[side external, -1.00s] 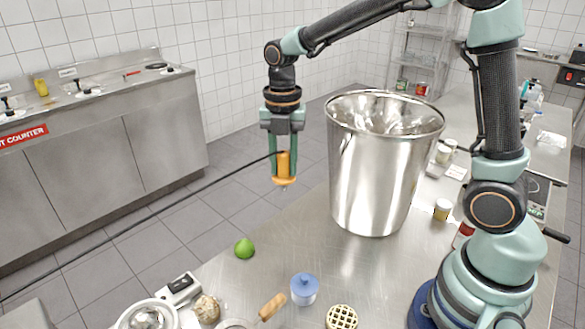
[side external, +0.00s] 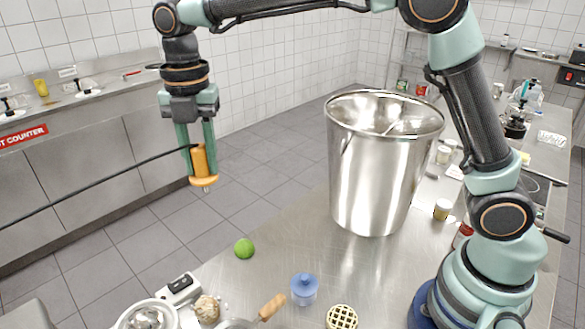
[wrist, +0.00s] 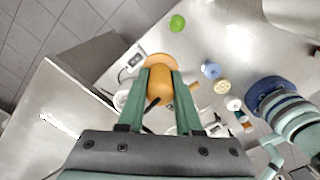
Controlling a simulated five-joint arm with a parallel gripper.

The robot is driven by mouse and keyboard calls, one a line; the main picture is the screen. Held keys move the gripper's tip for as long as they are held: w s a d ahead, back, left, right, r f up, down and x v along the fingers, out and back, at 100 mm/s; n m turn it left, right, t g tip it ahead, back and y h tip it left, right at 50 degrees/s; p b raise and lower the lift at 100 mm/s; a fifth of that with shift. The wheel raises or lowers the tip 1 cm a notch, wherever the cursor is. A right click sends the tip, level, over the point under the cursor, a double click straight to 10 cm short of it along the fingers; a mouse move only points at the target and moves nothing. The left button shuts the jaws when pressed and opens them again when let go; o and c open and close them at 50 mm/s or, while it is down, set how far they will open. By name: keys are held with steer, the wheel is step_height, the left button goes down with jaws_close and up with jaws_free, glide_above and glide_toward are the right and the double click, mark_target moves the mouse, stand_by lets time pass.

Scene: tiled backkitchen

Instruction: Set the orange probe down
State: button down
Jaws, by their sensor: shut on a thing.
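The orange probe (side external: 201,166) hangs upright in my gripper (side external: 200,172), with its wider orange collar and thin metal tip pointing down. A dark cable runs from it to the left edge of the side view. My gripper is shut on the probe, one green finger on each side. In the side view it appears over the floor, left of the steel table (side external: 262,285), well above it. The wrist view also shows the probe (wrist: 160,85) between the fingers, with its cable end toward the camera. Its metal tip is hidden there.
A tall steel pot (side external: 375,180) stands on the table to the right. A steel counter (side external: 90,160) stands at the left.

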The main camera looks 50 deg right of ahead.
steer(key=shift+a+f, duration=0.25)
steer(key=shift+a, duration=0.25)
step_height(320, 180, down, 20)
steer(key=shift+r, duration=0.2)
steer(key=shift+f, duration=0.1)
steer(key=c, duration=0.6)
jaws_free()
